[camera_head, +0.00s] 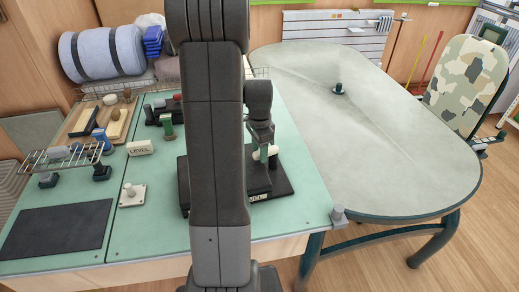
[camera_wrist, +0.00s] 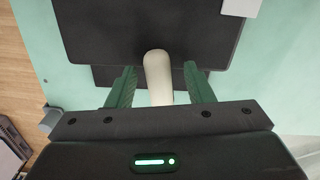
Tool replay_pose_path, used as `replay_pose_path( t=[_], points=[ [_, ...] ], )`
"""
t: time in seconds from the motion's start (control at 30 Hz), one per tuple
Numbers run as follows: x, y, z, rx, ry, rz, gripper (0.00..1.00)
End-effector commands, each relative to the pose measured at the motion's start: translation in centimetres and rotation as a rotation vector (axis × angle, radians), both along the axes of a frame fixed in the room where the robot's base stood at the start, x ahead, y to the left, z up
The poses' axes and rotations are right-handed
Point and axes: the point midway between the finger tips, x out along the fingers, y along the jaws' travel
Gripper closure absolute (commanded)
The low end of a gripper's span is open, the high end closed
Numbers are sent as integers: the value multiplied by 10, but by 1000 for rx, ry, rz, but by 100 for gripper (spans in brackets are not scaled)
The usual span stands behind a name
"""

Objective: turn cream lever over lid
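The cream lever (camera_wrist: 158,78) is a short rounded bar. In the wrist view it lies between the two green fingers of my gripper (camera_wrist: 159,70), with a gap on each side. My gripper is open around it. The lever lies over the edge of a dark flat lid (camera_wrist: 150,30), with a darker step behind its near edge. In the head view my gripper (camera_head: 264,158) points down at the lever (camera_head: 271,151) above the dark unit (camera_head: 284,188) on the green table.
A lettered cream block (camera_head: 140,148) and a white plate with a knob (camera_head: 131,194) stand left of my arm. A wire rack (camera_head: 62,157) and black mat (camera_head: 57,230) lie further left. A grey knob (camera_head: 338,213) sits at the table corner. The large grey table (camera_head: 400,160) is mostly clear.

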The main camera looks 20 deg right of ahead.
Motion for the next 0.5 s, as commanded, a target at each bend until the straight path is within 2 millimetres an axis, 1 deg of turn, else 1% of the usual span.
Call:
replay_pose_path(
  t=[0.17, 0.27, 0.37, 0.5],
  points=[
    [0, 0, 1, 0, 0, 1, 53],
    [0, 0, 10, -1, -1, 1, 53],
    [1, 0, 26, -1, -4, 1, 53],
    [1, 0, 59, -1, -5, 1, 53]
  ],
)
